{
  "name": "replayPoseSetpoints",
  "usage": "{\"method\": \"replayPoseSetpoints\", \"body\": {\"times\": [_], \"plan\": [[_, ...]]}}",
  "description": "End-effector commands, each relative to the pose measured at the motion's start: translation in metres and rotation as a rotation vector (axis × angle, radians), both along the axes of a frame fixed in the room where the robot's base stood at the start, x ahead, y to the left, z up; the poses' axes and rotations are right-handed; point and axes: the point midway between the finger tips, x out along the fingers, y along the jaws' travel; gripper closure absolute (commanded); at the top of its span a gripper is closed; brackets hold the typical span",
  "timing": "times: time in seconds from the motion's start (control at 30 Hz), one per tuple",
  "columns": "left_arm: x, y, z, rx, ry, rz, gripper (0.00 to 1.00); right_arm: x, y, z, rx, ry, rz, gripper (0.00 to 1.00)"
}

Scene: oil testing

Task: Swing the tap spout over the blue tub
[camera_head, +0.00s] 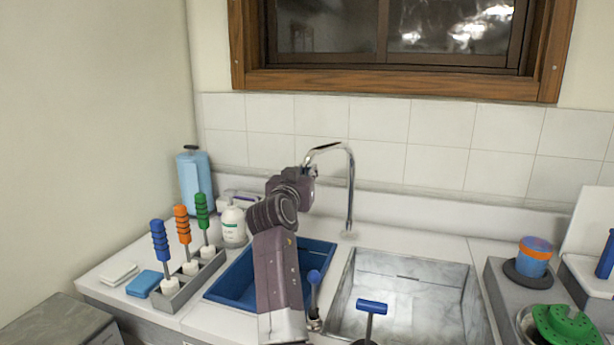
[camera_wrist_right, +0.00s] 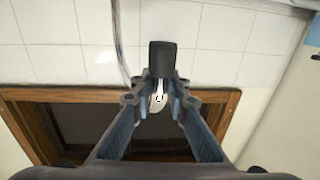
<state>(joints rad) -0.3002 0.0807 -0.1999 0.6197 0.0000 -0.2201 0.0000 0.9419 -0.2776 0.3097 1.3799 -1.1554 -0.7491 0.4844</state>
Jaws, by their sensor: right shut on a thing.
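The chrome tap (camera_head: 349,205) rises from the counter behind the two basins. Its curved spout (camera_head: 335,146) points left in the head view, with its end at my right gripper (camera_head: 309,172). My right gripper is shut on the spout's end; in the right wrist view, a pale piece of it (camera_wrist_right: 157,97) shows between the fingers (camera_wrist_right: 160,78). The blue tub (camera_head: 234,284) is the left basin, partly hidden by my right arm. The spout's end is high above the tub's back right side; exactly where it falls over the tub is hard to tell. My left gripper is out of view.
A grey metal sink (camera_head: 400,295) lies right of the tub. A rack (camera_head: 190,278) with blue, orange and green handled tools stands left, with a soap bottle (camera_head: 233,226) and light blue canister (camera_head: 194,182) behind. Blue-topped handles (camera_head: 371,307) stand near the front edge.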

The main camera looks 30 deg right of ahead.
Motion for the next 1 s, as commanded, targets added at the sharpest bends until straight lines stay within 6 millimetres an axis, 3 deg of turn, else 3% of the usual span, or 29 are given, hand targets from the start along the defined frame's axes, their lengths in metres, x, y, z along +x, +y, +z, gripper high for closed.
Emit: {"method": "replayPoseSetpoints", "body": {"times": [0.23, 0.27, 0.4, 0.77, 1.0], "plan": [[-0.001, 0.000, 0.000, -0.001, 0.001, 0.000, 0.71, 0.000, 0.001, 0.000, -0.002, 0.003, 0.002, 1.00], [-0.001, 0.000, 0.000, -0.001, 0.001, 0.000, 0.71, 0.000, 0.001, 0.000, -0.002, 0.003, 0.002, 0.83], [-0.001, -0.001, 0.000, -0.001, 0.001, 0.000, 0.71, 0.000, 0.001, 0.000, -0.001, 0.002, 0.001, 0.68], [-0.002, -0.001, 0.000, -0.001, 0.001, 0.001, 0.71, 0.000, 0.000, 0.006, 0.000, -0.001, 0.000, 0.68], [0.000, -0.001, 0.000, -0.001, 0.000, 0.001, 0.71, 0.000, 0.000, 0.050, -0.002, -0.007, 0.001, 0.68]]}}
